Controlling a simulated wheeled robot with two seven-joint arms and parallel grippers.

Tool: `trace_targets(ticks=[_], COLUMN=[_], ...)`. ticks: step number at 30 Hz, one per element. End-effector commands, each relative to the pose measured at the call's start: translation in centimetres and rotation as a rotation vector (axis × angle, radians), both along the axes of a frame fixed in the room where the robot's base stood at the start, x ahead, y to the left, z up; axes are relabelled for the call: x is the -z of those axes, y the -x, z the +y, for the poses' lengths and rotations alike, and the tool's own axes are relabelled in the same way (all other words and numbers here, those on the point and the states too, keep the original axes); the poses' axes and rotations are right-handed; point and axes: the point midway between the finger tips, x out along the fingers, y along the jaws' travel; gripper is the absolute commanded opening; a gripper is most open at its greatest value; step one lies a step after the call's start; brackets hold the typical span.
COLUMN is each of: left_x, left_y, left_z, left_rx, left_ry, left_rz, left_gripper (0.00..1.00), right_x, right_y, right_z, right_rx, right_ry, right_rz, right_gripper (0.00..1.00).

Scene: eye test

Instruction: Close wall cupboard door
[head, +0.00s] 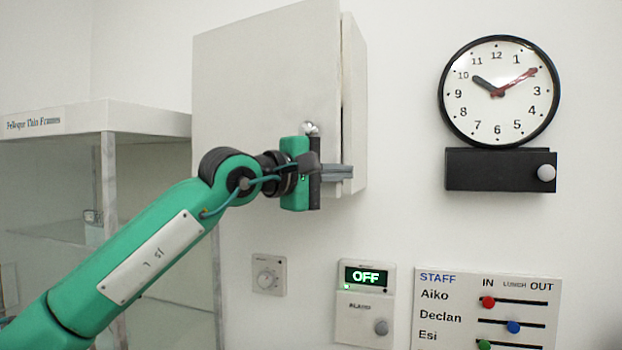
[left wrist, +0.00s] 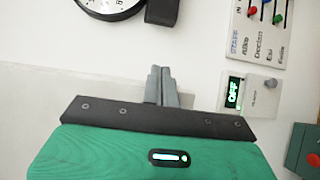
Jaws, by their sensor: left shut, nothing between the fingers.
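The white wall cupboard (head: 354,110) hangs at the upper middle of the head view. Its door (head: 262,80) faces me, with a small round metal knob (head: 311,128) low near its right edge. A narrow gap, dark in part, shows between the door's right edge and the cupboard body, so the door looks slightly ajar. My left gripper (head: 350,172) is in front of the door's lower right part, fingers shut and empty, pointing right past the door edge. Whether it touches the door I cannot tell. The shut fingers also show in the left wrist view (left wrist: 162,86). My right gripper is not in view.
A clock (head: 500,118) hangs right of the cupboard above a black box with a knob (head: 500,170). Below are a dial (head: 269,274), an OFF display panel (head: 365,305) and a staff board (head: 460,310). A glass display case (head: 150,115) stands left.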

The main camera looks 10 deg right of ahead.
Motion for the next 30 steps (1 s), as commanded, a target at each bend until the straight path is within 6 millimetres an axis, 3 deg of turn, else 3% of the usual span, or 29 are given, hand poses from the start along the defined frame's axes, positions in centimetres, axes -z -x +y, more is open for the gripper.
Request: trace_targets(ticks=[4,12,30], left_x=[0.1,0.0,0.0], left_y=[-2.0,-4.2,-4.8], left_z=[-1.8,-3.4,-3.8], left_rx=[-0.069,-0.142,-0.160], left_ry=[-0.001,0.001,0.000], left_rz=[-0.001,-0.001,0.001], left_gripper=[0.00,0.00,0.00], right_x=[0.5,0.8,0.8], right_y=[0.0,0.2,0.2], right_z=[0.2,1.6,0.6], right_rx=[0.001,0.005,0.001], right_ry=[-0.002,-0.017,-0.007], right_rz=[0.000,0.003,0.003], right_gripper=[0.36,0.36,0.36])
